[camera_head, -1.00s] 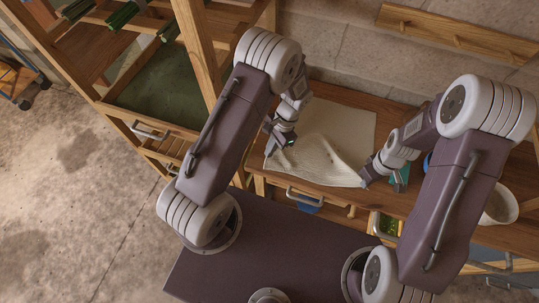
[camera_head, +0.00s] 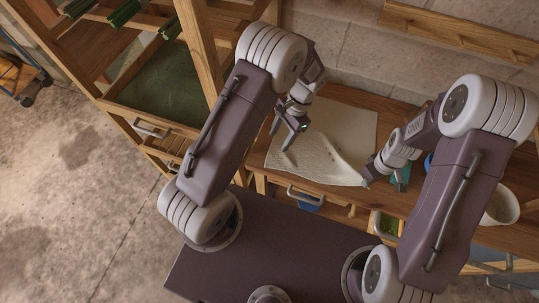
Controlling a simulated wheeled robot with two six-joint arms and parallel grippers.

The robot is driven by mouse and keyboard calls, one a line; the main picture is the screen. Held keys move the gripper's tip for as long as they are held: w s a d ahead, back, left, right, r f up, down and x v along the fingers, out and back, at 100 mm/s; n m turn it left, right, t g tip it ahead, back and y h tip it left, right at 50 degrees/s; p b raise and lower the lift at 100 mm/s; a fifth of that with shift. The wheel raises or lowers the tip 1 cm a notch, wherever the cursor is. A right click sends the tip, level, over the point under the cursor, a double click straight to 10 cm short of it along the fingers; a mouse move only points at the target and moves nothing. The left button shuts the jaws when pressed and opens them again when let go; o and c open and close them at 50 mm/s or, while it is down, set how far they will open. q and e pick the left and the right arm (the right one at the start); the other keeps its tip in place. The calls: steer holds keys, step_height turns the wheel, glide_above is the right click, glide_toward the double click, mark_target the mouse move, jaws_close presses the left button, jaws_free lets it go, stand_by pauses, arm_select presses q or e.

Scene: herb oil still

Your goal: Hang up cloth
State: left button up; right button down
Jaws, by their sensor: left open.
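A cream cloth (camera_head: 345,122) lies on the wooden bench top (camera_head: 405,208). Its back part looks flat and its front part is textured and ruffled, with a raised fold. My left gripper (camera_head: 281,140) is open and empty above the cloth's left side, apart from the fold. My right gripper (camera_head: 384,185) is at the cloth's front right corner. Its fingers look spread, one beside the corner and one further right. Whether it touches the cloth cannot be told. A wooden peg rail (camera_head: 470,37) is on the wall at the back right, with nothing hanging from it.
A white bowl (camera_head: 501,207) stands on the bench at the right, partly behind my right arm. A teal thing (camera_head: 402,173) and a blue one are partly hidden by my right gripper. A wooden post (camera_head: 197,45) and a green-lined tray (camera_head: 160,90) are at the left.

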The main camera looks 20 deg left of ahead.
mark_target(268, 161)
arm_select(q)
steer(key=x, duration=1)
steer(key=shift+s, duration=0.1)
jaws_close()
stand_by(0.3)
step_height(268, 161, up, 5)
stand_by(0.4)
